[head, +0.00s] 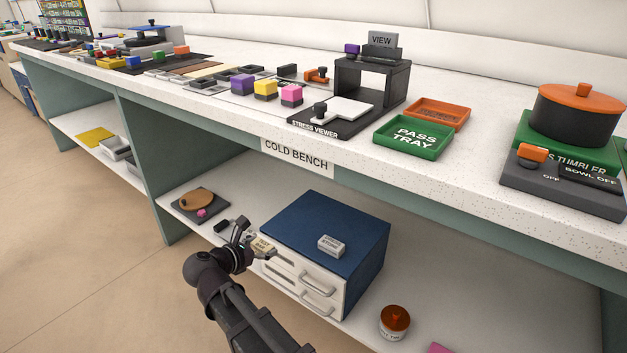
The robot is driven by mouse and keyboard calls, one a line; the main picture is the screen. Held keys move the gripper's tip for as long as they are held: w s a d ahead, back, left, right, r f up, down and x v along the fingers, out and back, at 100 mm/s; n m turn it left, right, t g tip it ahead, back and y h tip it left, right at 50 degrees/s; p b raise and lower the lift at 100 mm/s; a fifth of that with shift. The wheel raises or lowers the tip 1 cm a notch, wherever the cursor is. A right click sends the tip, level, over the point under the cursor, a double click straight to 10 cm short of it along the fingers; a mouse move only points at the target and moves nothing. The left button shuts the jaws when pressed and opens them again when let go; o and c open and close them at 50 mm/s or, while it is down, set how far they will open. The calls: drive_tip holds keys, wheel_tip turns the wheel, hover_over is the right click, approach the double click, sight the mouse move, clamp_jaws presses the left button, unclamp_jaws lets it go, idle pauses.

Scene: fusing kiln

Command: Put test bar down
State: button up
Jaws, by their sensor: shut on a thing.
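The test bar (264,246) is a small tan block with dark lettering on it. My gripper (250,243) is shut on it, in front of the lower shelf and at the left front of the blue drawer cabinet (345,226). Part of the bar is hidden by the fingers. Whether the bar touches the cabinet cannot be told from this view.
A small grey block (331,245) lies on the cabinet top, which is otherwise clear. A dark board (190,213) with a brown disc is left on the shelf. A lidded jar (394,322) stands right. The cold bench (470,160) overhangs the shelf; a green pass tray (412,138) sits on it.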

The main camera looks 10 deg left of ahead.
wheel_tip(320, 180, up, 46)
drive_tip(key=p, duration=4.5)
drive_tip(key=shift+f, duration=0.25)
drive_tip(key=shift+s, duration=0.1)
